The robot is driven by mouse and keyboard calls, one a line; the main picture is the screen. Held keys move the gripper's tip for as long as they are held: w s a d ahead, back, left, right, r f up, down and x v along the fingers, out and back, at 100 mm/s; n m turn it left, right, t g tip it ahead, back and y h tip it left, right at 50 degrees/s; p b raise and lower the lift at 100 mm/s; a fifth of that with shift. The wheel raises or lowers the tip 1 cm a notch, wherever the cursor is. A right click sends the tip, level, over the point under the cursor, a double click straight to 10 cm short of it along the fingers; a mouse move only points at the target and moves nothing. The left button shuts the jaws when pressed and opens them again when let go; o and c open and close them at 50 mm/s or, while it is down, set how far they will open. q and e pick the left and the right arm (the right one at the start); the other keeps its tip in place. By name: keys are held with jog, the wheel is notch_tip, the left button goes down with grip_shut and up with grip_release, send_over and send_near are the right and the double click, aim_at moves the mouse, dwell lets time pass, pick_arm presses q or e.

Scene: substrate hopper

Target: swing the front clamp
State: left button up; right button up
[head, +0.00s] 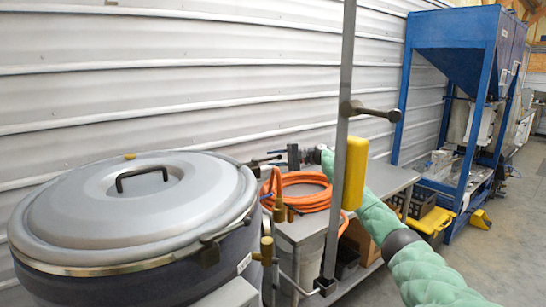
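A large round vessel (130,275) with a grey domed lid (95,207) stands at the left. The lid is down and has a dark handle on top. A dark clamp (209,252) sits at the front right of the lid's rim; whether it is fastened I cannot tell. My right arm, in a pale green sleeve, reaches in from the lower right, behind a grey post. My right gripper (284,158) is beyond the lid's right edge, above an orange hose, apart from the front clamp. Its fingers are small and dark, so their opening is unclear. My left gripper is out of view.
The grey upright post (342,140) carries a yellow box (356,172) and a dark T-shaped handle (370,111). The coiled orange hose (300,192) lies on a metal bench (385,182). Brass fittings (267,250) stand right of the vessel. A blue hopper (458,65) stands at the back right.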

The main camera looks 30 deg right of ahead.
jog(key=shift+w+a+f, duration=0.1)
jog(key=shift+w+a, duration=0.1)
jog(key=shift+a, duration=0.05)
jog(key=shift+c, duration=0.4)
grip_shut()
